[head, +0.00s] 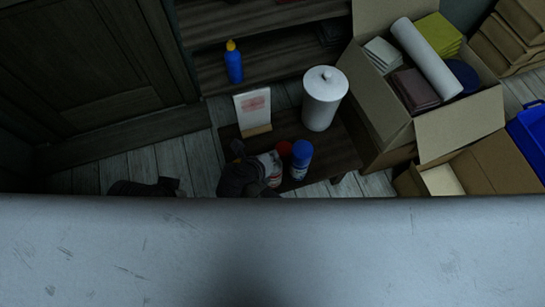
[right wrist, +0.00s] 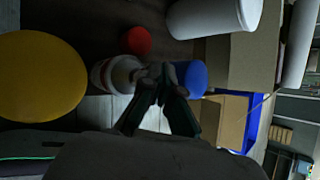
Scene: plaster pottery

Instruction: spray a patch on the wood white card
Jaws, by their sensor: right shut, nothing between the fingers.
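The white card (head: 252,103) stands in a small wooden holder (head: 257,130) on the low dark table. A reddish patch shows on its face. A white and red spray can (head: 272,168) stands at the table's front, also in the right wrist view (right wrist: 112,74). My right gripper (head: 262,185) is close to this can, and its fingers (right wrist: 160,74) are shut beside it with nothing between them. A blue-capped can (head: 301,158) stands just right. A red cap (head: 284,148) shows between the cans and the card. A dark shape (head: 145,188) at left may be my left gripper; its jaws are unclear.
A white lidded canister (head: 323,97) stands behind the cans. An open cardboard box (head: 455,135) is to the right. A blue bottle (head: 234,66) stands on the shelf behind. A large yellow disc (right wrist: 40,75) fills the left of the wrist view. A pale surface spans the front.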

